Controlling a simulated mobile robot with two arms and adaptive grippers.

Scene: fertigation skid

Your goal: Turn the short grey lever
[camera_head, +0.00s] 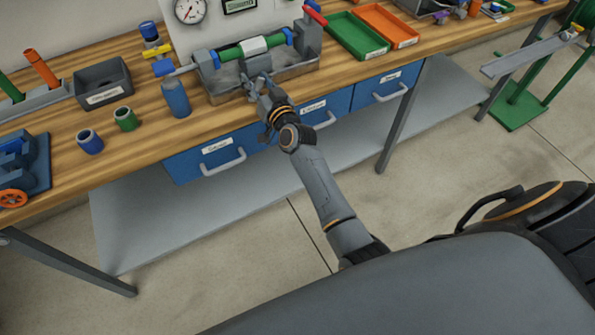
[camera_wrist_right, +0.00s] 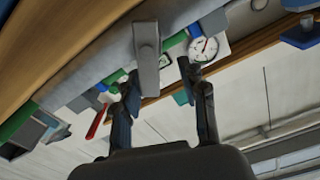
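The short grey lever (camera_wrist_right: 147,65) shows in the right wrist view as a flat grey bar hanging from the skid, ahead of and between my fingertips. In the head view my gripper and the pipework mostly hide it. My right gripper (camera_head: 258,82) is at the front of the skid's grey tray (camera_head: 300,75), below the green pipe with a white middle piece (camera_head: 253,46). In the wrist view its two fingers (camera_wrist_right: 160,80) stand apart with a clear gap, and they hold nothing that I can see. Whether a finger touches the lever I cannot tell. My left gripper is out of view.
A red handle (camera_head: 315,15) sits on the skid's right end and a yellow valve (camera_head: 158,51) to its left. A blue cylinder (camera_head: 176,98) stands left of the tray. Green (camera_head: 340,25) and orange (camera_head: 397,22) bins lie to the right. Blue drawers (camera_head: 237,150) are below.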

